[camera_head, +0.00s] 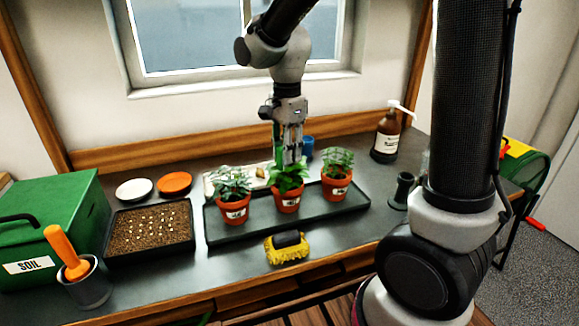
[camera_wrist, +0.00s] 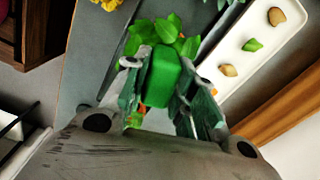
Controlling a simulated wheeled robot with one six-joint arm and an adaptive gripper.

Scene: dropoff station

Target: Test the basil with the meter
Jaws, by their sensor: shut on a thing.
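My gripper (camera_head: 291,155) is shut on the green meter (camera_wrist: 163,78), a block held between the fingers in the wrist view. It is directly above the middle potted plant (camera_head: 288,180), whose broad bright leaves look like basil. The meter's lower end is hidden among or behind the leaves, so I cannot tell whether it touches the soil. The plant stands in a terracotta pot (camera_head: 286,203) with a white label too small to read. Its leaves also show beyond the meter in the wrist view (camera_wrist: 170,32).
Other potted plants stand close on the left (camera_head: 232,184) and right (camera_head: 338,162), all on a black tray (camera_head: 338,207). A white dish (camera_wrist: 268,40) with small pieces lies behind. A seed tray (camera_head: 150,230) and soil bin (camera_head: 55,225) are left.

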